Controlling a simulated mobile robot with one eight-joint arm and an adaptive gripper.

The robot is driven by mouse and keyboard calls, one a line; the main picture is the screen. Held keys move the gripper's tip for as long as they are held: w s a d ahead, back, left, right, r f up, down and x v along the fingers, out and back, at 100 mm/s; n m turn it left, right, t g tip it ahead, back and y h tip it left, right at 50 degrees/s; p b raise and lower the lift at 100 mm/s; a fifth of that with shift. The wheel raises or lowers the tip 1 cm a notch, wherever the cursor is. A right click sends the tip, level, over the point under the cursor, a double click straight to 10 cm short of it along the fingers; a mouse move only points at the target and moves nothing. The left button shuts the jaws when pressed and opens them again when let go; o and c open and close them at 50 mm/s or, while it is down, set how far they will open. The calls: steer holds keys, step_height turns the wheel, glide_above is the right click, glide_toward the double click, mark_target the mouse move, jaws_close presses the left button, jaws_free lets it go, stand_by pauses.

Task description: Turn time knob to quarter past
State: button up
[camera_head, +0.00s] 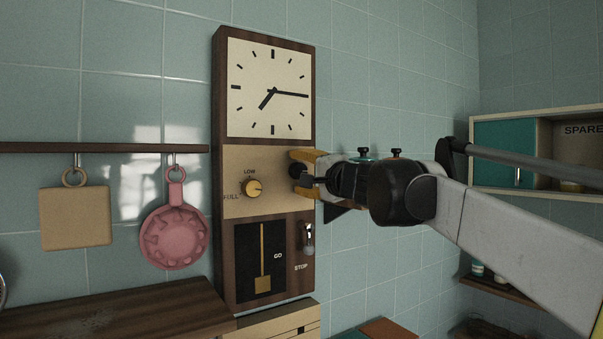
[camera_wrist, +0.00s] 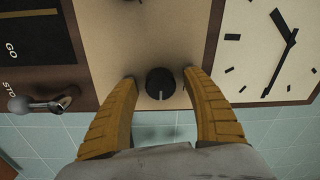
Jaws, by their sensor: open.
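A tall wooden clock (camera_head: 217,130) hangs on the tiled wall. On its white dial (camera_head: 255,60), the long hand points right to the three mark and the short hand points near seven. The black time knob (camera_wrist: 160,84) is on the cream panel below the dial. In the wrist view its pale pointer line points down, away from the panel's middle toward the clock's right edge. My gripper (camera_wrist: 160,76) is open, its yellow fingers either side of the knob with a small gap on each side. In the head view my gripper (camera_head: 298,170) partly hides the knob.
A yellow knob (camera_head: 253,188) marked LOW and FULL sits left on the same panel. A shelf cabinet (camera_head: 500,150) is right.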

steer(key=v, duration=1.2)
steer(key=s+d+f+n+g+h+b, duration=0.15)
steer(key=s+f+b, duration=0.5)
steer(key=f, duration=0.95)
steer(key=s+f+n+g+b, duration=0.25)
steer(key=f+b, duration=0.65)
steer(key=f, duration=0.7)
steer(key=s+d+f+n+g+h+b, duration=0.1)
steer(key=s+f+n+g+b, duration=0.15)
steer(key=s+f+b, duration=0.85)
steer(key=s+d+f+n+h+b, duration=0.1)
steer(key=d+f+b, duration=0.3)
steer(key=f, duration=1)
steer(key=s+d+f+g+h+b, duration=0.1)
steer(key=s+d+f+h+b, duration=0.3)
steer(key=f, duration=1)
steer(key=s+d+f+n+g+h+b, duration=0.1)
steer(key=d+f+b, duration=0.4)
steer(key=f, duration=0.9)
steer(key=s+h+b, duration=0.1)
steer(key=s, duration=0.1)
steer(key=shift+s+f+n, duration=0.25)
steer(key=shift+f+n, duration=0.1)
